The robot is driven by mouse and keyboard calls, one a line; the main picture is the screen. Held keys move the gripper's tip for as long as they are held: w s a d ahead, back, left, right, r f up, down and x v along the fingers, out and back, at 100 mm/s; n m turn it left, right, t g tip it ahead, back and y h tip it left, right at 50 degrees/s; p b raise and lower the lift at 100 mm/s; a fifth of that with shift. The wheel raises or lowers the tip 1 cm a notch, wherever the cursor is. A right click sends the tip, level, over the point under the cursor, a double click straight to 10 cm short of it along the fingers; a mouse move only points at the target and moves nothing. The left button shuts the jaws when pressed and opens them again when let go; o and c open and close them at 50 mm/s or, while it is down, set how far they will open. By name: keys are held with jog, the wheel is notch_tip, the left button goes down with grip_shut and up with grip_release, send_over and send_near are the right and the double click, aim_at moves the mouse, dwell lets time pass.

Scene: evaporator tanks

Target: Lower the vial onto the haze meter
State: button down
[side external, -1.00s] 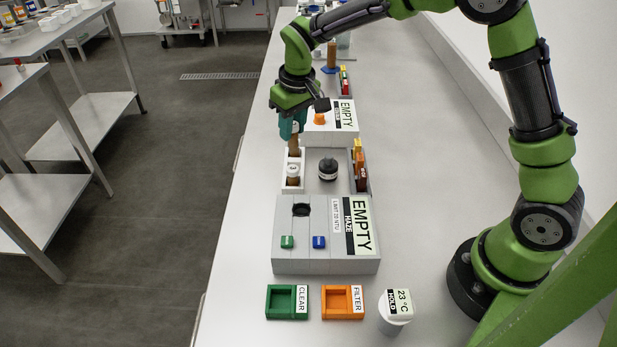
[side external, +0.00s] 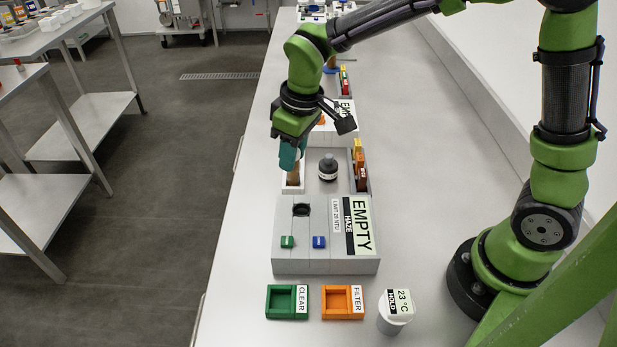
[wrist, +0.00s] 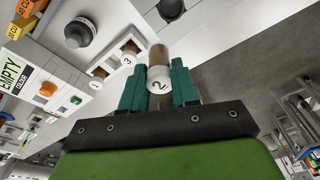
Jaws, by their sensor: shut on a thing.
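My gripper (side external: 291,158) is shut on a brown vial with a white cap marked 2. In the wrist view the teal fingers (wrist: 160,88) are on either side of the vial (wrist: 158,54), cap toward the camera. In the side view the vial's brown body (side external: 294,178) shows below the fingers, in front of or over the white rack (side external: 292,189); I cannot tell its exact height. The grey haze meter (side external: 315,257) stands nearer the side camera, its label reading EMPTY HAZE. Its dark round well (side external: 302,209) is open and apart from the vial.
Green CLEAR (side external: 287,315) and orange FILTER (side external: 343,316) trays and a white 23 °C container (side external: 396,318) are in front.

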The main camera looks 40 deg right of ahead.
aim_at(324, 233)
jog(key=s, duration=0.1)
jog(key=s+a+f+n, duration=0.1)
jog(key=s+n, duration=0.1)
jog(key=shift+s+a+f, duration=0.3)
jog(key=shift+s+f, duration=0.05)
jog(key=shift+s, duration=0.05)
jog(key=shift+f, duration=0.15)
jog(key=shift+f, duration=3.15)
